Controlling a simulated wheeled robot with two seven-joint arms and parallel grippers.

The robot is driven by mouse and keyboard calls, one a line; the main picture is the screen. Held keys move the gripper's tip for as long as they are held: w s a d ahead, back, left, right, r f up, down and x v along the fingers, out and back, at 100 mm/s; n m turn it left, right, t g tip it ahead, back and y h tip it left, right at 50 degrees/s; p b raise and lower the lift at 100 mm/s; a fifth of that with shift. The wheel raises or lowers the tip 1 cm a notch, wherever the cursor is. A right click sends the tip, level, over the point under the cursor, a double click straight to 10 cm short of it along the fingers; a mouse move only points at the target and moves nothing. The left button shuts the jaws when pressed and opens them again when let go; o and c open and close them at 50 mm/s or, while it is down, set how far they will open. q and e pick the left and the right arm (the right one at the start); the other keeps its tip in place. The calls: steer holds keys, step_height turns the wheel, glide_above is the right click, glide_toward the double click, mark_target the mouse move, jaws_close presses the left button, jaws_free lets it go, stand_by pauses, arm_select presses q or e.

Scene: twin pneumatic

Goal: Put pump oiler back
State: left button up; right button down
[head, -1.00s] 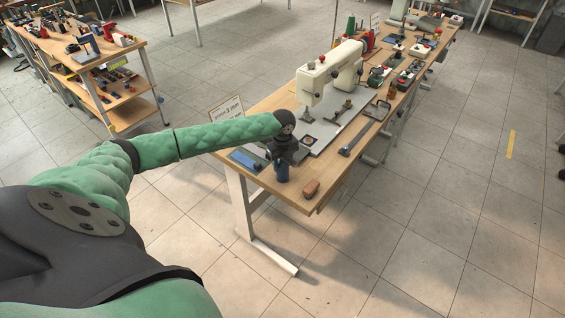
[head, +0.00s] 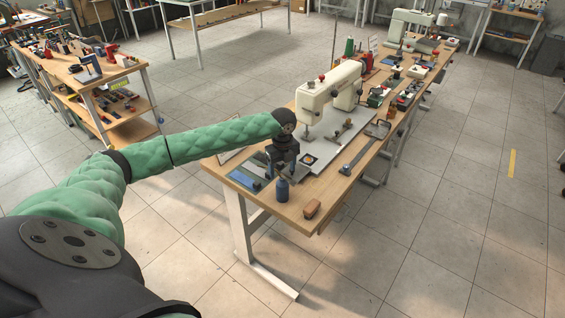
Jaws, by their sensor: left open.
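A small dark blue bottle (head: 282,191), which looks like the pump oiler, stands upright on the near end of the wooden workbench (head: 262,206). My left gripper (head: 284,172) is open and hangs just above the bottle, pointing down. The gripper hides the bottle's upper end, and I cannot tell whether the fingertips still touch or straddle it. My right gripper is out of view.
A blue tray or mat (head: 246,178) is on the left. A cream sewing machine (head: 325,95) stands behind on its grey plate. A cluttered shelf cart (head: 115,100) is at far left.

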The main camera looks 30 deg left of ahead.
arm_select(q)
steer(key=shift+r+b, duration=0.75)
steer(key=shift+r, duration=1.9)
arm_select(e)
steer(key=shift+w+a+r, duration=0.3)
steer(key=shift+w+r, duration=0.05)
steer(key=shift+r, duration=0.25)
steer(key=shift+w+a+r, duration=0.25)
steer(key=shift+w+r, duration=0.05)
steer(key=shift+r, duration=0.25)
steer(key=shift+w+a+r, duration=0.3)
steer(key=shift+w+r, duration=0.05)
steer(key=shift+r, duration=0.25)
arm_select(q)
steer(key=shift+f, duration=0.1)
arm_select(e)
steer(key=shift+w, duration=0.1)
